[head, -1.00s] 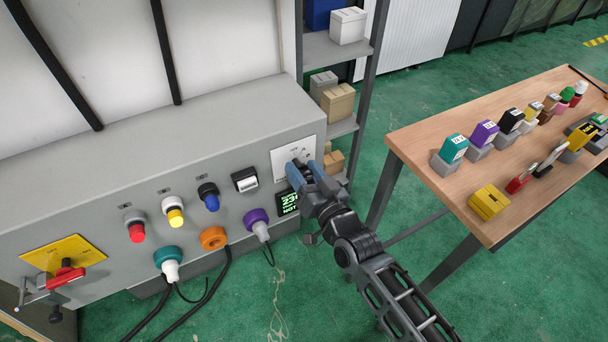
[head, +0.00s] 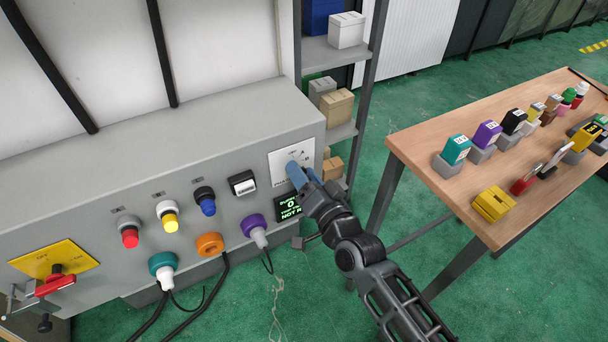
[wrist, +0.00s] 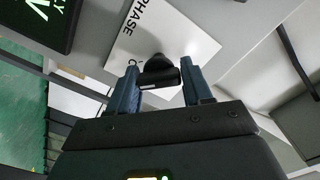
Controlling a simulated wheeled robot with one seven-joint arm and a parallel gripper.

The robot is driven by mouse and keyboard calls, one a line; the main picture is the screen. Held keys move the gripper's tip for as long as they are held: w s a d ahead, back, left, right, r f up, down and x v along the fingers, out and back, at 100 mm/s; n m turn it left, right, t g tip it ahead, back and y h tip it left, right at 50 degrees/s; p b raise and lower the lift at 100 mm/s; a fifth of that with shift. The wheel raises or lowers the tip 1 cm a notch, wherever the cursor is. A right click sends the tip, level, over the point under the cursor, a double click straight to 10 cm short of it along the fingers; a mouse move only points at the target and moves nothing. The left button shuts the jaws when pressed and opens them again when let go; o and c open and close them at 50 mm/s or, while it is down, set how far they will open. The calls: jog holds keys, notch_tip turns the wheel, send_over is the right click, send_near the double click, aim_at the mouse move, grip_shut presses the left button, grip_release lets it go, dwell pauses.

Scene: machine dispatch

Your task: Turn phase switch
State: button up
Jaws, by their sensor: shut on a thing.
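The phase switch is a black knob (wrist: 160,74) on a white plate lettered PHASE, seen in the wrist view. The plate (head: 304,154) also shows at the right end of the grey machine panel in the head view. My gripper (head: 297,176) is at this plate. In the wrist view its two blue fingers (wrist: 161,85) stand on either side of the knob and are shut on it. In the head view the fingers and wrist hide the knob.
A dark display (head: 289,206) with green text sits just below the plate. A black-and-white rocker (head: 243,183), coloured buttons and plugged cables line the panel to the left. A shelf rack (head: 340,90) stands behind. A wooden table (head: 430,150) with several items is at right.

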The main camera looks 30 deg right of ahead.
jog(key=o, duration=1)
jog(key=shift+c, duration=0.2)
jog(key=s, duration=0.8)
